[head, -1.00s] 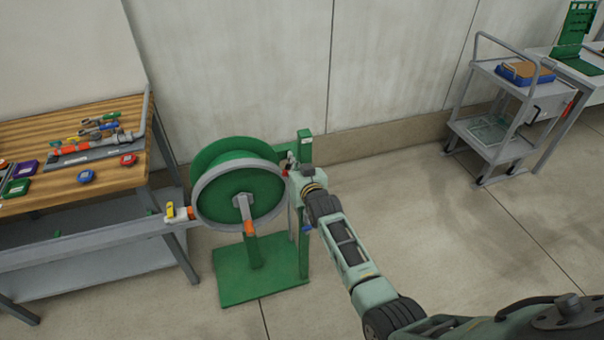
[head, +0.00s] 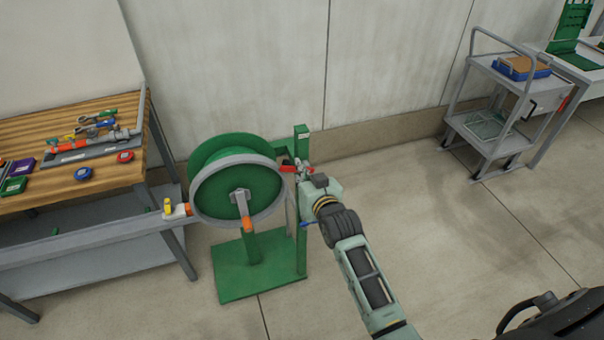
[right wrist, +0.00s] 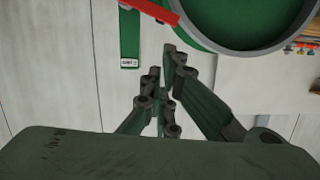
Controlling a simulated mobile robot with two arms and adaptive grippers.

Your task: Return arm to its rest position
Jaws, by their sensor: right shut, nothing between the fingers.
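My right arm comes in from the lower right in the head view. Its gripper (head: 303,171) is beside the green hose-reel stand, partly hidden by its own wrist. In the right wrist view the dark green fingers (right wrist: 168,82) are shut and empty. A red lever (head: 288,168) shows just left of the gripper; a red bar also shows at the top of the right wrist view (right wrist: 152,11). Whether the fingers touch anything there is hard to tell, but they hold nothing. My left gripper is not in view.
The green reel (head: 238,190) stands close left of the gripper, on a green base plate (head: 262,268). A workbench (head: 60,150) with tools is at the left, with a grey rail. A grey cart (head: 490,130) stands at the right. The floor between is open.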

